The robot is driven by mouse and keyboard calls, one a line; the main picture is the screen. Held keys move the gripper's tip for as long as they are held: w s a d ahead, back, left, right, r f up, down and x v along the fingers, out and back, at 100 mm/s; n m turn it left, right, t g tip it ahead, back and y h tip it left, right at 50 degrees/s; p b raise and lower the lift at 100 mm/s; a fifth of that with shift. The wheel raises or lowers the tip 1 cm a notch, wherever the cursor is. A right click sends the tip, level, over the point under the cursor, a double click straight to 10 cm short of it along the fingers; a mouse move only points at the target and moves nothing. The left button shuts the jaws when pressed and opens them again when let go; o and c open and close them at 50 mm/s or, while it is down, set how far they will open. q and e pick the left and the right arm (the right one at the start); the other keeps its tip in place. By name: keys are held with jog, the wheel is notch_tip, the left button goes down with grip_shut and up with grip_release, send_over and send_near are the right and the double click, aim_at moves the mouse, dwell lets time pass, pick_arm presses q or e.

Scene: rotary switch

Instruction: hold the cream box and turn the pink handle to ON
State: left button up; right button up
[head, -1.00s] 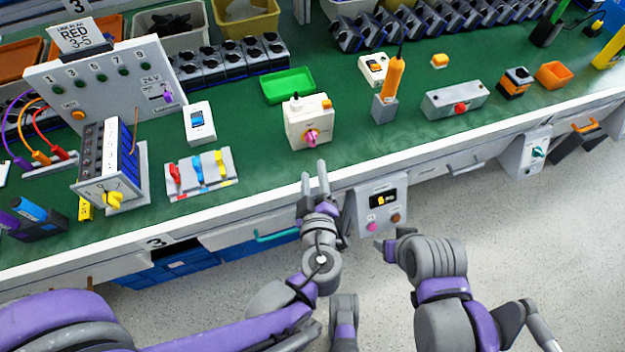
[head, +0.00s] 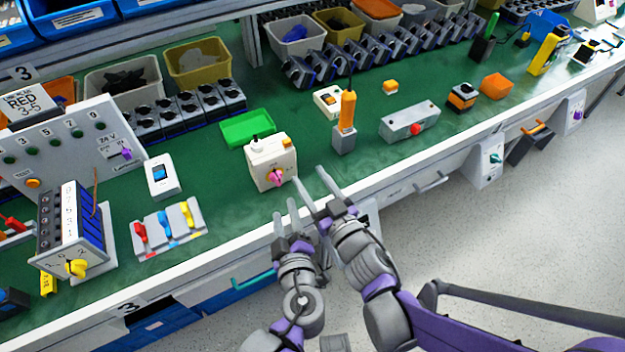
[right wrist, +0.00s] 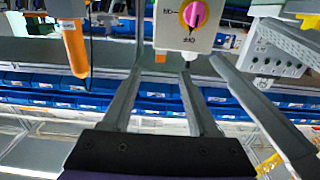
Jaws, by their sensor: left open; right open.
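The cream box (head: 258,161) stands near the front edge of the green bench in the head view. Its pink handle (head: 277,178) is on the front face; the handle's setting is too small to read. My left gripper (head: 287,216) is open and empty, below and in front of the box. My right gripper (head: 308,177) is open and empty, just right of the box's front, close beside the left one. In the right wrist view, the box (right wrist: 165,33) and pink handle (right wrist: 194,14) show at the top, beyond my right fingertips (right wrist: 160,73). Neither gripper visibly touches the box.
A green tray (head: 247,129) lies behind the box. An orange-handled tool in a grey holder (head: 344,139) stands to its right. A white switch (head: 162,177) and a block with coloured levers (head: 168,230) are to its left. Bare bench lies between them.

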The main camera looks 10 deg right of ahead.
aim_at(289, 147)
jog(key=x, duration=1)
jog(key=shift+w+a, duration=0.15)
jog(key=shift+w, duration=0.15)
grip_shut()
dwell(1.1)
